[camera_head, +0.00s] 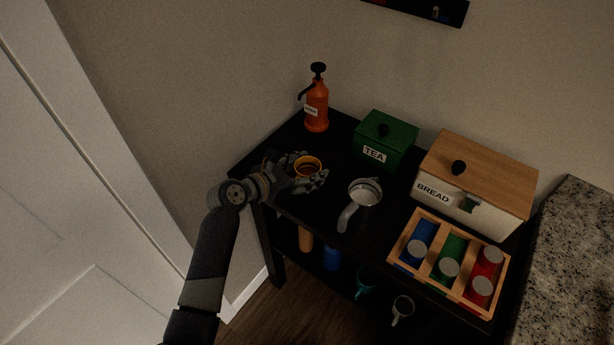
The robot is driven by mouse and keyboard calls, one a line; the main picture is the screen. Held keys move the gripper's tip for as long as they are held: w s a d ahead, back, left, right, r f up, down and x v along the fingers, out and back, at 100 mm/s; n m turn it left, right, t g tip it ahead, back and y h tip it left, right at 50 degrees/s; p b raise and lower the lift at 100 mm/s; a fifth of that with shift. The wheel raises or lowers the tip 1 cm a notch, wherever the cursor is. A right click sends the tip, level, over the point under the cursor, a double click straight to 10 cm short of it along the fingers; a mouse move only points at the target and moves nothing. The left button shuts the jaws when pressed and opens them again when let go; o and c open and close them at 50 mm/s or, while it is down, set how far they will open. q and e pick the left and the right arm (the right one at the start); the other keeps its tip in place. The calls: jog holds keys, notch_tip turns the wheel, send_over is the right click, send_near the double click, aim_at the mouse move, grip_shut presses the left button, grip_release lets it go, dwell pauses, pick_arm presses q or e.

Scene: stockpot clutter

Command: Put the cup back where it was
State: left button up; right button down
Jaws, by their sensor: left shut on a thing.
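The orange cup (308,161) is in my left gripper (306,181), over the left part of the black table (314,208). Its round rim faces up and its inside looks dark. The fingers hide most of its wall, and I cannot tell whether its base touches the table. My left gripper is shut on the cup. My right gripper is not in view.
A grey metal mug (364,192) stands right of the cup. An orange pump bottle (316,104), a green TEA box (386,139) and a BREAD box (477,180) stand behind. A wooden divided tray (409,267) holds several cans. Cups sit on the lower shelf, including a teal one (366,282).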

pick_arm(q)
jog(key=shift+w, duration=0.2)
jog(key=shift+f, duration=1.75)
jog(key=shift+f, duration=0.1)
jog(key=o, duration=1.1)
jog(key=shift+s, duration=0.1)
jog(key=shift+o, duration=0.2)
jog(key=v, duration=1.2)
